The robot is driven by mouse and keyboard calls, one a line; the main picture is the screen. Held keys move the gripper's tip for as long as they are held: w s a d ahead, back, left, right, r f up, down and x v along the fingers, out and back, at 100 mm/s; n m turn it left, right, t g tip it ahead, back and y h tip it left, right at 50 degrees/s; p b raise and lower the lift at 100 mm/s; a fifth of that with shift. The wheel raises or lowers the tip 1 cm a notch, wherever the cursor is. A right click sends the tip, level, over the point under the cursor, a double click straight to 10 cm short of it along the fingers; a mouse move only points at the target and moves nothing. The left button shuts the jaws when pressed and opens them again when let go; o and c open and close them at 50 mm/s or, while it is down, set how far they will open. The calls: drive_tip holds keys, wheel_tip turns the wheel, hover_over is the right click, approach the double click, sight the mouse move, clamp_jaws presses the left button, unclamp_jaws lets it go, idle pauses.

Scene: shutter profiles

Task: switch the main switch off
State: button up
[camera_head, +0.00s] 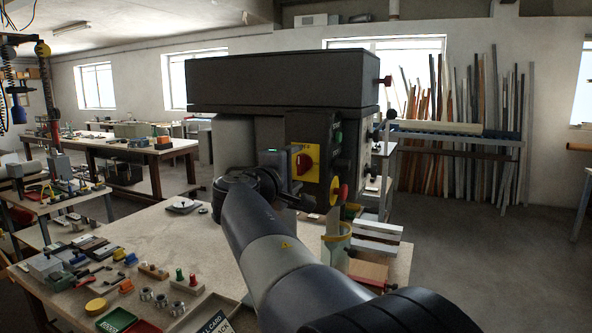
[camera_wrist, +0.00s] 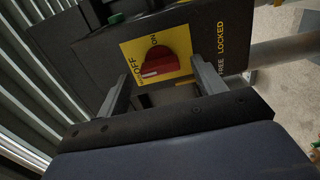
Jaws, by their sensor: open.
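The main switch is a red rotary knob (camera_wrist: 166,65) on a yellow plate (camera_wrist: 131,52) marked ON and OFF, on the dark machine's face. In the head view the red knob (camera_head: 304,164) shows on its yellow plate, partly hidden by my gripper. A pale mark shows on the knob's lower left in the wrist view; I cannot tell for sure which word it points at. My gripper (camera_wrist: 160,72) is open and empty, one finger to each side of the knob. I cannot tell whether either finger touches it. In the head view my gripper (camera_head: 278,172) is just in front of the switch.
The dark machine (camera_head: 280,82) stands on the workbench. A green button (camera_wrist: 115,18) sits beside the plate, and a red and yellow button (camera_head: 338,191) lower right of it. Blocks, pegs and trays (camera_head: 131,317) crowd the bench's left front. Bare bench top (camera_head: 200,240) lies left of my arm.

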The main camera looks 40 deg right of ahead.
drive_tip(key=b+v, duration=0.2)
drive_tip(key=v, duration=0.7)
drive_tip(key=shift+s+a+b, duration=0.25)
drive_tip(key=shift+a+b, duration=0.05)
drive_tip(key=shift+b, duration=0.05)
drive_tip(key=shift+d, duration=0.1)
drive_tip(key=p+x, duration=0.3)
drive_tip(key=x, duration=0.7)
drive_tip(key=shift+w+d+r+p, duration=0.1)
drive_tip(key=shift+w+d+p, duration=0.05)
drive_tip(key=shift+p, duration=0.2)
drive_tip(key=shift+w+d, duration=0.15)
drive_tip(key=shift+w, duration=0.05)
drive_tip(key=shift+m, duration=0.7)
drive_tip(key=shift+s, duration=0.1)
